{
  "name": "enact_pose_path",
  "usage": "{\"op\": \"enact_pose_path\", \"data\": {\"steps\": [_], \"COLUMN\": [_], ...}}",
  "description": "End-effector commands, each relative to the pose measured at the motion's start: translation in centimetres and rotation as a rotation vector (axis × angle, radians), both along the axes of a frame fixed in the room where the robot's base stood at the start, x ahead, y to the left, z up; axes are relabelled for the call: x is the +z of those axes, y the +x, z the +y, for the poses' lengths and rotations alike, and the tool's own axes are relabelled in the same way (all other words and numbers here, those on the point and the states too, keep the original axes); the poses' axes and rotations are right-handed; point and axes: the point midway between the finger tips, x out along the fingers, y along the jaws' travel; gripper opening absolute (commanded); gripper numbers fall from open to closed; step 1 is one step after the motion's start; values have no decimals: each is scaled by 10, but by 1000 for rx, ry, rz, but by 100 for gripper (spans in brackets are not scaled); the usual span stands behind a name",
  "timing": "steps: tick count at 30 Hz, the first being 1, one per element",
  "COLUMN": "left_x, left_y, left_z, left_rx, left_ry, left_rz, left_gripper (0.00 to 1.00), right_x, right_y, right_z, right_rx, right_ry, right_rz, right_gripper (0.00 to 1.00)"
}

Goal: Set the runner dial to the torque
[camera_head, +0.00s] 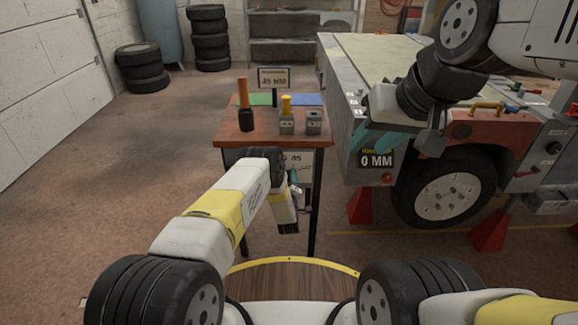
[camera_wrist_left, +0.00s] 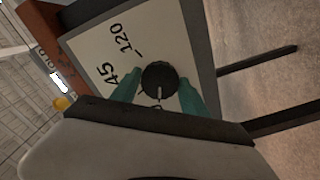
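The runner dial (camera_wrist_left: 158,80) is a round black knob on a pale plate (camera_wrist_left: 150,45) printed with 45 and 120. Its white pointer line points toward the bottom of the left wrist view. My left gripper (camera_wrist_left: 160,84) has its teal fingers on both sides of the knob, seemingly touching it. In the head view my left gripper (camera_head: 294,190) is at the table front, and my arm hides the dial. A sign (camera_head: 274,78) on the table reads 45 NM. My right gripper (camera_head: 385,138) is by the vehicle corner, its fingers partly hidden.
The small wooden table (camera_head: 265,128) holds an orange-handled tool (camera_head: 244,105), a yellow-topped grey block (camera_head: 286,118) and another grey block (camera_head: 314,122). The vehicle (camera_head: 345,90) stands at right with a 0 MM display (camera_head: 377,160). Floor left of the table is clear.

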Motion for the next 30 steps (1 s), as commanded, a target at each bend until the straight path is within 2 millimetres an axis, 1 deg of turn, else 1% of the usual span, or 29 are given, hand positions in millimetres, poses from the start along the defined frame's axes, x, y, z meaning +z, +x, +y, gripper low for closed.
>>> {"op": "enact_pose_path", "data": {"steps": [1,6,11,17,23,30], "left_x": [0,0,0,0,0,0], "left_y": [0,0,0,0,0,-1], "left_z": [0,0,0,0,-1,-1], "left_rx": [0,0,0,0,-1,-1], "left_ry": [0,0,7,63,192,413], "left_rz": [0,0,0,0,1,1], "left_gripper": [41,8,8,8,8,8], "right_x": [0,0,0,0,0,0], "right_y": [0,0,0,0,0,0], "right_z": [0,0,0,0,0,0], "right_rx": [0,0,0,0,0,0], "right_ry": [0,0,0,0,0,0], "right_rz": [0,0,0,0,0,0], "right_gripper": [36,36,36,36,36,36]}}
